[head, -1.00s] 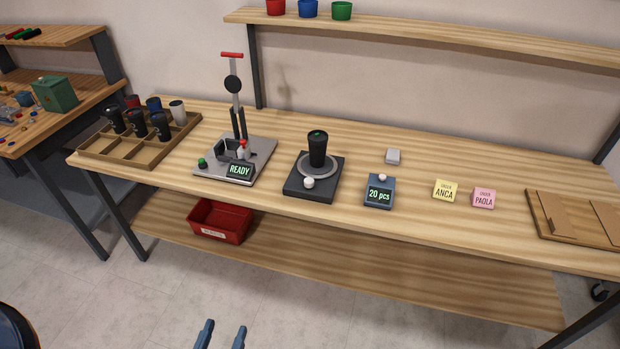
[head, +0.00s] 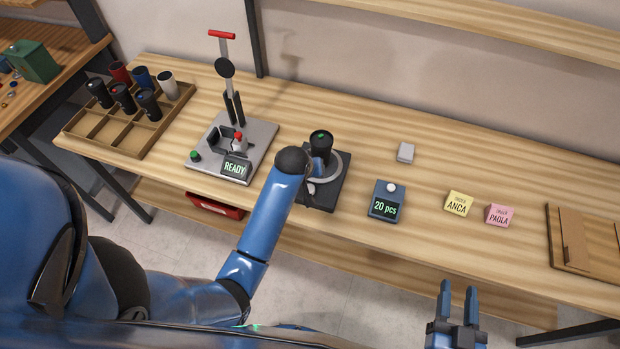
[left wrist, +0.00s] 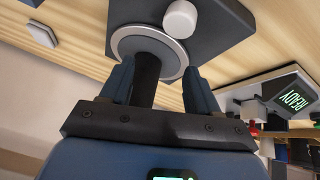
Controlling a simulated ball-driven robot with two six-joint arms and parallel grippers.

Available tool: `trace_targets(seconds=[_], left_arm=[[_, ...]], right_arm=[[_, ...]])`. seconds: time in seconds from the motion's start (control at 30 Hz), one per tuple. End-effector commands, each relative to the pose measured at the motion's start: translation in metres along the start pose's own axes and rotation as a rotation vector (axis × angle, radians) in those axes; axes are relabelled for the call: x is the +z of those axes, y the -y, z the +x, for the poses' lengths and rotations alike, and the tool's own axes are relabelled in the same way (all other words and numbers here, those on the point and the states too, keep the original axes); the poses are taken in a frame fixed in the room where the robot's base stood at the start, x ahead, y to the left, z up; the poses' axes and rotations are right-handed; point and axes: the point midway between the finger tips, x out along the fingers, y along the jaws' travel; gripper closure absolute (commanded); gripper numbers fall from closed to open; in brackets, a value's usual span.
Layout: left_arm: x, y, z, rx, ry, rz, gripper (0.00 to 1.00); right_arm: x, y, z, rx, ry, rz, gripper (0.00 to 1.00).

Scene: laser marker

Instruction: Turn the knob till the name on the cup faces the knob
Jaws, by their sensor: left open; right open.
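The black cup (head: 321,139) stands on the round grey plate (head: 342,172) of the dark turntable box (head: 325,197). The white knob (head: 311,188) at the box's front is partly hidden by my left arm; it shows clearly in the left wrist view (left wrist: 180,19). My left gripper (left wrist: 160,75) is open, with its fingers to either side of the cup (left wrist: 146,80) in that view; I cannot tell whether they touch it. In the head view it is mostly hidden. No name is readable on the cup. My right gripper (head: 458,288) is open and empty before the bench's front edge.
Left of the turntable stands a press (head: 233,140) reading READY. A tray of cups (head: 97,150) is farther left. The counter box (head: 387,201) reads 20 pcs, right of the turntable. Yellow ANCA (head: 458,204) and pink PAOLA (head: 499,216) notes stand farther right.

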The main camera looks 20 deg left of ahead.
Motion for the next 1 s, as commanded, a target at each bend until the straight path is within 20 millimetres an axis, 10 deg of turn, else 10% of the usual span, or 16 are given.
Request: trace_targets(seconds=[0.5,1.0], left_arm=[[-0.013,-0.016,-0.062,-0.252,0.480,-0.144,0.39],[0.019,-0.002,-0.009,-0.260,0.494,-0.147,0.39]], right_arm=[[-0.026,0.000,0.000,0.000,0.000,0.000,0.57],[-0.034,0.000,-0.001,0.000,-0.001,0.000,0.57]])
